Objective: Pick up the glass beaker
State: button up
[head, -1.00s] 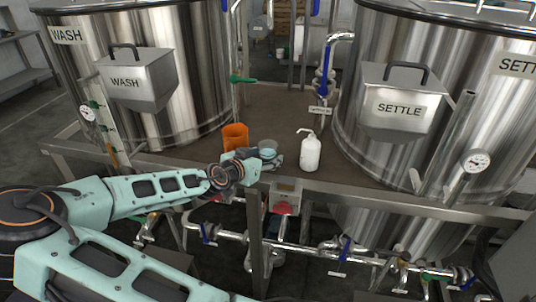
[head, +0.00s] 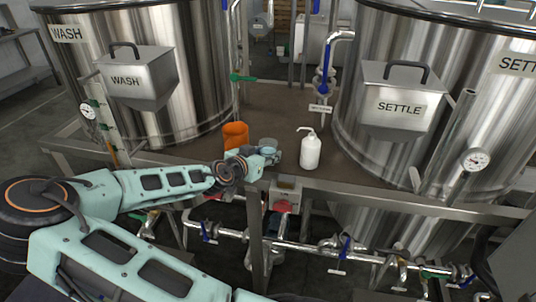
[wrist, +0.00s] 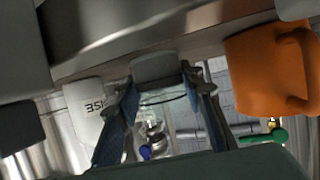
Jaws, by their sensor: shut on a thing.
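The clear glass beaker (head: 267,143) is at the front of the bench, between the orange jug and the white bottle. My gripper (head: 268,154) reaches it from the front left and partly hides it. In the wrist view, the picture is upside down, and the beaker (wrist: 160,108) stands between the two fingers, its rim toward the bottom of the picture. My gripper (wrist: 158,100) is shut on the beaker, with a finger on each side. I cannot tell whether its base touches the bench.
The orange jug (head: 235,136) stands close to the left of the beaker. A white wash bottle (head: 310,150) stands to its right. The WASH tank (head: 195,70) and SETTLE tank (head: 350,125) flank the bench. Pipes with valves run below the front edge. The bench top (head: 275,110) behind is clear.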

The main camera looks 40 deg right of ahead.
jog(key=shift+r, duration=0.1)
jog(key=shift+r, duration=0.5)
jog(key=s+a+r, duration=0.8)
jog(key=a+r, duration=0.3)
jog(key=r, duration=0.1)
jog(key=shift+s, duration=0.2)
jog(key=shift+a+f, duration=0.1)
jog(key=shift+a, duration=0.05)
